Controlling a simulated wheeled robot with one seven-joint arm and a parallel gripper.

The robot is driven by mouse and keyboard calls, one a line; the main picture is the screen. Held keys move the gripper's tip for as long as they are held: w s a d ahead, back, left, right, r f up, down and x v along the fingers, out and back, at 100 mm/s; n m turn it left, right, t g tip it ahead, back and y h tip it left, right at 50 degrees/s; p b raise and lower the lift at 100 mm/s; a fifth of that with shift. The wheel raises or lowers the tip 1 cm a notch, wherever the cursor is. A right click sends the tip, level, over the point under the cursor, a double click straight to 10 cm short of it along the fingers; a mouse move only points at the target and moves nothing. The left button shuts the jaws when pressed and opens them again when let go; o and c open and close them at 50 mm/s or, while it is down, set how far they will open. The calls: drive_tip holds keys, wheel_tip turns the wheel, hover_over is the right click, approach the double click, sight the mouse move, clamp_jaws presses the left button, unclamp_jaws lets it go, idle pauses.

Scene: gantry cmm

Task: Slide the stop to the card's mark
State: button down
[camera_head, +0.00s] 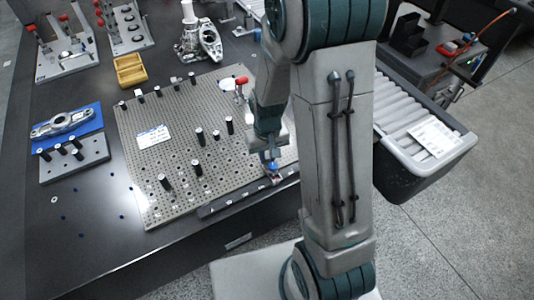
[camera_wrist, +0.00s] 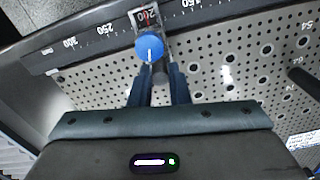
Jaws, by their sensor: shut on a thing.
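The stop (camera_wrist: 150,19) is a clear-windowed slider with a blue knob (camera_wrist: 149,46), sitting on a dark scale rail (camera_wrist: 92,38). Its window lies over the 200 mark, with a red line in it. My gripper (camera_wrist: 155,76) is shut on the stop, its two dark fingers just below the knob. In the head view the stop (camera_head: 273,174) is near the right end of the rail (camera_head: 240,201), with my gripper (camera_head: 271,160) above it. A white card (camera_head: 152,137) lies on the perforated plate; its writing is too small to read.
The perforated plate (camera_head: 180,112) carries several black pegs (camera_head: 199,136) and a red-handled clamp (camera_head: 240,84). A blue tray with a metal part (camera_head: 64,124) is at left, and a yellow box (camera_head: 129,70) behind.

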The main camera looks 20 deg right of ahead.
sight(267, 157)
drive_tip(key=c, duration=1.4)
unclamp_jaws()
drive_tip(key=shift+o, duration=0.2)
wheel_tip(267, 157, up, 14)
drive_tip(key=p, duration=0.1)
drive_tip(key=shift+f, duration=0.1)
drive_tip(key=s+d+r+t+p, duration=0.1)
drive_tip(key=s+r+t+p, duration=0.1)
drive_tip(key=s+r, duration=0.7)
drive_tip(key=s, duration=0.3)
drive_tip(key=shift+r+m+t, duration=0.2)
drive_tip(key=shift+m+t, duration=0.1)
drive_tip(key=shift+t, duration=0.1)
